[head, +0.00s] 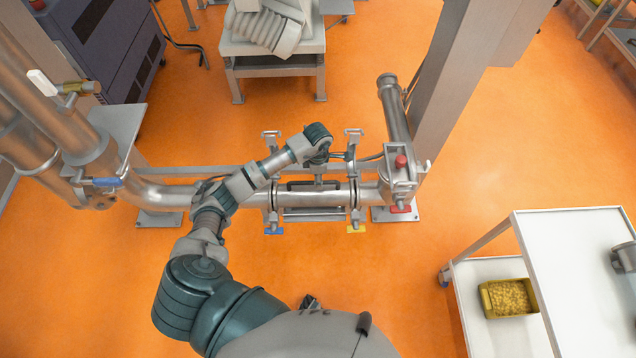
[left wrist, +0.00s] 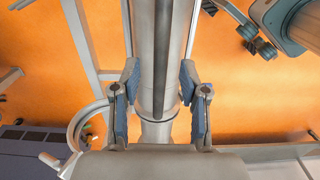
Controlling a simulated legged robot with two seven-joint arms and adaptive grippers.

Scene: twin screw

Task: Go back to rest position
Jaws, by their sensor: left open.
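My left arm reaches in from the lower left in the head view. Its gripper (head: 322,157) is over the horizontal metal pipe (head: 240,197), near a clamped section with a dark handle. In the left wrist view my left gripper (left wrist: 159,98) is open, with one blue-padded finger on each side of a metal pipe (left wrist: 144,60). Gaps show between the pads and the pipe, and I cannot tell how far the pipe is below the fingertips. My right gripper is not in view.
A vertical post (head: 455,80) and a valve with a red knob (head: 401,162) stand right of the clamped section. A white cart (head: 560,245) with a yellow bin (head: 508,298) is at the lower right. Large pipes (head: 70,120) rise at the left. Orange floor is open between.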

